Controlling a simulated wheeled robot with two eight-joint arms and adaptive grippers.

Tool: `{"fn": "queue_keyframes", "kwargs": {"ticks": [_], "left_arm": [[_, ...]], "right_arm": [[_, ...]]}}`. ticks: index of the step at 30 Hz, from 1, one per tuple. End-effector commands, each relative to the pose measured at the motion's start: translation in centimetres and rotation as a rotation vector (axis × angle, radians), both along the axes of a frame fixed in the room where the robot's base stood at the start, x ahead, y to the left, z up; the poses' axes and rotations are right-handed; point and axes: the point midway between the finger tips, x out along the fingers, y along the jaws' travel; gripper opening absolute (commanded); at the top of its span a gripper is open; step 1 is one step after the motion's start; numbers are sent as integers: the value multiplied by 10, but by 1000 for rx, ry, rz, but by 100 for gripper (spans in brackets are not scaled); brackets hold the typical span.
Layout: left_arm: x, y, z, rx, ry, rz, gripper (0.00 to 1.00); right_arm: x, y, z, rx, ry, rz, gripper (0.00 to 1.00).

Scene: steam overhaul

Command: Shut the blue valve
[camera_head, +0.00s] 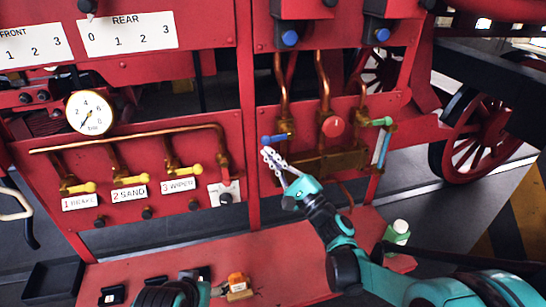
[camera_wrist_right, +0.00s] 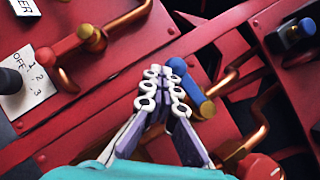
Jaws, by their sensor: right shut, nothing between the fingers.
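The blue valve (camera_head: 275,139) is a small blue lever handle on a brass fitting, on the red panel left of the round red knob. It also shows in the right wrist view (camera_wrist_right: 191,84), lying slanted with a brass-coloured end. My right gripper (camera_head: 268,153) is shut and empty, with its white fingertips just below the blue handle in the head view. In the wrist view the fingertips (camera_wrist_right: 163,85) are just left of the handle; I cannot tell whether they touch it.
A red knob (camera_head: 333,127), a green-handled valve (camera_head: 378,122) and a light-blue lever (camera_head: 383,147) are right of the valve. Copper pipes (camera_head: 323,80) rise above it. Yellow valves (camera_head: 130,193) and a gauge (camera_head: 90,112) are left. A bottle (camera_head: 397,232) stands on the lower shelf.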

Motion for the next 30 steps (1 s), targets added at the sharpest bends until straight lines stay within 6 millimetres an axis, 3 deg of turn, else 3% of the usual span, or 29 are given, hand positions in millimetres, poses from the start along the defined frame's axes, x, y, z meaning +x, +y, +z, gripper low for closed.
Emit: {"fn": "queue_keyframes", "kwargs": {"ticks": [17, 22, 27, 30], "left_arm": [[0, 0, -1, 0, 0, 0, 71], [0, 0, -14, 0, 0, 0, 71], [0, 0, -42, 0, 0, 0, 71], [0, 0, -32, 0, 0, 0, 71]], "right_arm": [[0, 0, 0, 0, -1, 1, 0], [1, -3, -15, 0, -1, 1, 0], [5, -11, -45, 1, -1, 2, 0], [-15, -21, -51, 0, -1, 2, 0]]}}
